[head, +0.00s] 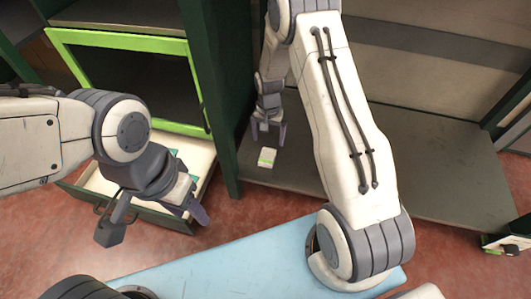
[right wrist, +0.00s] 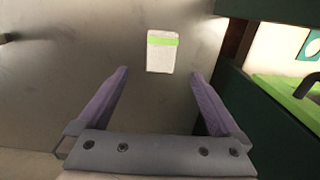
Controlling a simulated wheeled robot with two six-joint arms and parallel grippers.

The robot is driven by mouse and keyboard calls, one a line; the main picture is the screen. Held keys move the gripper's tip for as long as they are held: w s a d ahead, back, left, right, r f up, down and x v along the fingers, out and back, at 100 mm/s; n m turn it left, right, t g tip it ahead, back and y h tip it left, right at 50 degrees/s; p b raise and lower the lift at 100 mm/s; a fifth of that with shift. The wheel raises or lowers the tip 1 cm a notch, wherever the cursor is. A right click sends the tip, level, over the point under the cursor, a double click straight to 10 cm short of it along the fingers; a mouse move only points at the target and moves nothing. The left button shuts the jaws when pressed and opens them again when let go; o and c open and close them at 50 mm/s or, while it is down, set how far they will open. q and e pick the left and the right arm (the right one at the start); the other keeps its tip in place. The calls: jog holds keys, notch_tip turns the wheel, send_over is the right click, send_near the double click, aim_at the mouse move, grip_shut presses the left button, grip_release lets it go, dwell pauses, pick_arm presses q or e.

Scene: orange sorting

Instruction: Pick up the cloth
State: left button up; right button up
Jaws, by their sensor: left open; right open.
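The cloth (head: 267,156) is a small white folded piece with a light green stripe. It lies on the dark grey shelf board (head: 430,170), near its left side. My right gripper (head: 268,131) is open and empty, pointing down just behind the cloth in the head view. In the right wrist view the cloth (right wrist: 161,58) lies beyond the open fingertips, between their lines, and appears uncovered. Contact between fingers and cloth is not visible. My left gripper (head: 188,196) is open and empty, in front of an open drawer (head: 85,188).
A dark green upright panel (head: 222,110) stands to the left of the cloth. Further left is a cabinet door with a bright green frame (head: 130,40), above the open drawer. The shelf board is mostly bare to the right, beyond my right arm.

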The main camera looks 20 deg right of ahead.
jog(key=b, duration=0.3)
send_over(268, 154)
jog(key=f, duration=0.5)
jog(key=shift+s+a+f, duration=0.2)
jog(key=shift+a, duration=0.05)
jog(key=f+b, duration=0.4)
jog(key=f, duration=0.1)
jog(key=shift+w+d, duration=0.2)
jog(key=shift+r, duration=0.1)
jog(key=c, duration=1.4)
notch_tip(268, 154, up, 10)
jog(key=p, duration=0.6)
